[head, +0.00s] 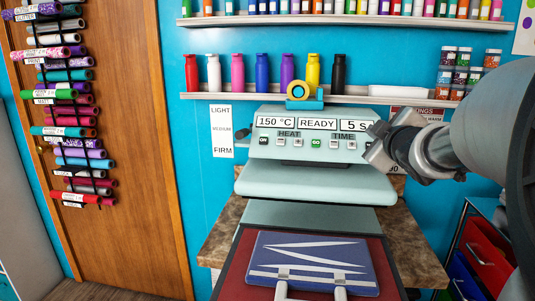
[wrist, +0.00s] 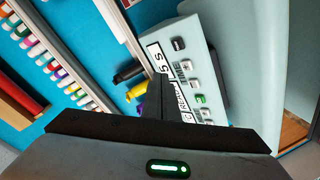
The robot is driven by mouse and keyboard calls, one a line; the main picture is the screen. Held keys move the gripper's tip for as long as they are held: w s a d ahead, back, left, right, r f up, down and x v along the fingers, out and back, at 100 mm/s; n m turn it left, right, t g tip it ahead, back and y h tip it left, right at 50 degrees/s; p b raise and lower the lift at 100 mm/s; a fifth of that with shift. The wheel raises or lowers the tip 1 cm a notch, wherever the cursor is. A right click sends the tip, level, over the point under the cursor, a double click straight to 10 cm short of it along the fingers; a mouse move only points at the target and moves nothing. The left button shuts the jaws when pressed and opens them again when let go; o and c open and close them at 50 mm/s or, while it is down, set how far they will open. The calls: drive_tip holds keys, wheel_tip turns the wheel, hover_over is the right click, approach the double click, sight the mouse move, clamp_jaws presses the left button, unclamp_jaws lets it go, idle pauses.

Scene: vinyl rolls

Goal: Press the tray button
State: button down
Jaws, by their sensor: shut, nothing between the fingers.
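The heat press panel (head: 310,124) faces me in the middle of the head view. Its displays read 150 °C, READY and 5 S. Below them is a row of small buttons, with a green GO button (head: 316,143) in the middle; no label reading tray is legible. The pulled-out red tray (head: 230,290) bears a blue piece with white stripes (head: 310,258). My gripper (head: 372,150) is at the panel's right end, shut and empty. In the wrist view its dark fingers (wrist: 158,98) cover part of the displays; the GO button (wrist: 200,99) shows right of them. Contact cannot be told.
The press stands on a brown worktop (head: 228,232). A shelf of coloured bottles (head: 262,70) runs behind it above the panel. A rack of vinyl rolls (head: 75,130) hangs on the wooden door at left. A red drawer unit (head: 488,250) stands at right.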

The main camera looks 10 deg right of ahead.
drive_tip(key=shift+s+d+r+t+b, duration=0.2)
drive_tip(key=shift+s+d+r+t, duration=0.15)
drive_tip(key=shift+s+r+t, duration=0.2)
drive_tip(key=shift+s+d+r+t+b, duration=0.2)
drive_tip(key=shift+s+d+r+t, duration=0.15)
drive_tip(key=shift+s+r+t, duration=0.25)
drive_tip(key=shift+w, duration=0.15)
drive_tip(key=w+d+f+b, duration=0.2)
drive_tip(key=w+f+b, duration=0.3)
drive_tip(key=w+f, duration=0.1)
drive_tip(key=shift+f+b, duration=0.2)
drive_tip(key=shift+b, duration=0.1)
idle(1.4)
drive_tip(key=shift+w+f, duration=0.2)
drive_tip(key=shift+w, duration=0.05)
